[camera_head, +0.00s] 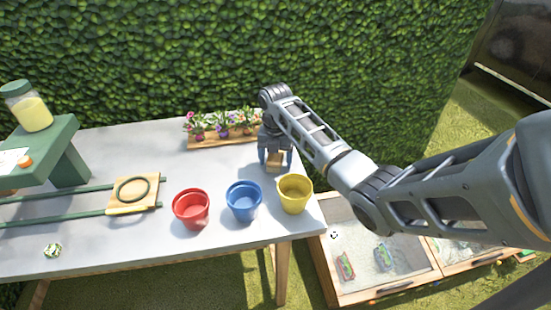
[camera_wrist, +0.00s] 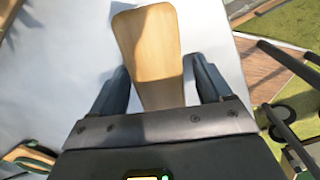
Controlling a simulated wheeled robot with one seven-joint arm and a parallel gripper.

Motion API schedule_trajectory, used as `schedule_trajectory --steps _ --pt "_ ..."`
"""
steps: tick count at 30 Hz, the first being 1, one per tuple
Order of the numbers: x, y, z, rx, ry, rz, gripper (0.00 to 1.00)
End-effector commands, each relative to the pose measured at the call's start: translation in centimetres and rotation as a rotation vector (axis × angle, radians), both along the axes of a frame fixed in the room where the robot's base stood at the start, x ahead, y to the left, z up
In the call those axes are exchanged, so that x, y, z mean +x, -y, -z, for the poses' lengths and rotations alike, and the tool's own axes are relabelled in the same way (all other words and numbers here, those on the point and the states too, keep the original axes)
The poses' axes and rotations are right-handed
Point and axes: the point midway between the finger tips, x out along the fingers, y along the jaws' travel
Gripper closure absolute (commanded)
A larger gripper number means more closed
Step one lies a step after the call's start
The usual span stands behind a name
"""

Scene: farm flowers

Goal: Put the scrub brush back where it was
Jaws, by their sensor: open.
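A wooden block-like piece, which looks like the back of the scrub brush (camera_wrist: 148,42), lies lengthwise between my fingers in the wrist view. In the head view, part of the scrub brush (camera_head: 275,164) shows between the fingers above the grey table (camera_head: 110,244). My gripper (camera_head: 275,157) points down near the table's right end, behind the blue and yellow buckets. The brush's underside is hidden, and I cannot tell if bristles touch the table.
Red (camera_head: 191,209), blue (camera_head: 243,202) and yellow (camera_head: 294,194) buckets stand along the front right. A flower planter (camera_head: 212,140) is behind, left of my gripper. A wooden board with a ring (camera_head: 122,202) sits on green rails. Sandboxes (camera_head: 350,240) lie below right.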

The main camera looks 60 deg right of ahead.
Motion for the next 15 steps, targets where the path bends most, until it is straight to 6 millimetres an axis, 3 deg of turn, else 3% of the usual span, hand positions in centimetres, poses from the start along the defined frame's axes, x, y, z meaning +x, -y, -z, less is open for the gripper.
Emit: schedule_trajectory --steps 8,15 --pt "0.1 0.0 -1.3 -0.001 0.003 0.000 0.22" --pt "0.1 0.1 -6.1 -0.004 0.004 -0.001 0.22"
